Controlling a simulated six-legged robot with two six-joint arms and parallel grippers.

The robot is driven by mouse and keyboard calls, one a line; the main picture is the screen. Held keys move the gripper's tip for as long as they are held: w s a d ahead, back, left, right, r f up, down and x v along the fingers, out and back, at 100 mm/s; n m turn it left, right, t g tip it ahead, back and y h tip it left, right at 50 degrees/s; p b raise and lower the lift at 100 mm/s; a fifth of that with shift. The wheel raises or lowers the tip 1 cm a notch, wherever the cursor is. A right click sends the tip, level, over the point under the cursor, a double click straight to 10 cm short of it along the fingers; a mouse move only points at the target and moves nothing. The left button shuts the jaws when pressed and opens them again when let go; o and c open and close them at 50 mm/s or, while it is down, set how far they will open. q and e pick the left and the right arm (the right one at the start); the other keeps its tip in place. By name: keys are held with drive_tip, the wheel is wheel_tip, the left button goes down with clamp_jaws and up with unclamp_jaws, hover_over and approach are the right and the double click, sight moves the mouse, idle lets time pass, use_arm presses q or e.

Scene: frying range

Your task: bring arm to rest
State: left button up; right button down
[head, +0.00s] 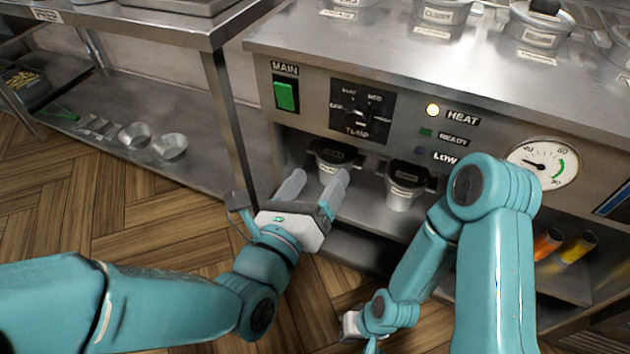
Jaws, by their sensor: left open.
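My left gripper (316,186) is open and empty in front of the frying range (300,118), below the green MAIN switch (286,95). Its two pale fingers point toward the shelf under the panel, with a dark-lidded pot (333,160) just behind them. I cannot tell whether they touch the pot. My right arm (497,240) comes in from the lower right and folds downward. A pale part of its far end (350,324) shows low over the floor, and its fingers are hidden.
The panel has a TEMP knob (357,113), a lit HEAT lamp (433,110) and a round gauge (542,164). A steel table (160,24) stands left. Wooden floor (110,215) is open between.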

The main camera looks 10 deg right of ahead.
idle(0.4)
use_arm(q)
drive_tip(key=w+a+f+n+g+y, duration=0.2)
drive_tip(key=a+f+n+y, duration=0.2)
drive_tip(key=a+f, duration=0.55)
drive_tip(key=w+a+f+n+g+y, duration=0.2)
drive_tip(key=a+f+n+y, duration=0.3)
drive_tip(key=f, duration=0.8)
drive_tip(key=s+a+f+n+g+h, duration=0.1)
drive_tip(key=s+a+f+n+g, duration=0.1)
drive_tip(key=s+a+f+n, duration=0.25)
drive_tip(key=s+a+f+n+g, duration=0.1)
drive_tip(key=s+f+n+g, duration=0.2)
drive_tip(key=f+n, duration=0.35)
drive_tip(key=s+d+f+n+g+h, duration=0.1)
drive_tip(key=s+f+n+g, duration=0.3)
drive_tip(key=n, duration=0.6)
drive_tip(key=s+f+n+g, duration=0.1)
drive_tip(key=s+f+n, duration=0.1)
drive_tip(key=s+n, duration=0.6)
wheel_tip(320, 180, up, 26)
drive_tip(key=w+n+p, duration=0.1)
drive_tip(key=n+p, duration=0.1)
drive_tip(key=p, duration=2.3)
drive_tip(key=shift+d+f+p, duration=0.2)
drive_tip(key=shift+f+p, duration=0.05)
drive_tip(key=shift+p, duration=0.05)
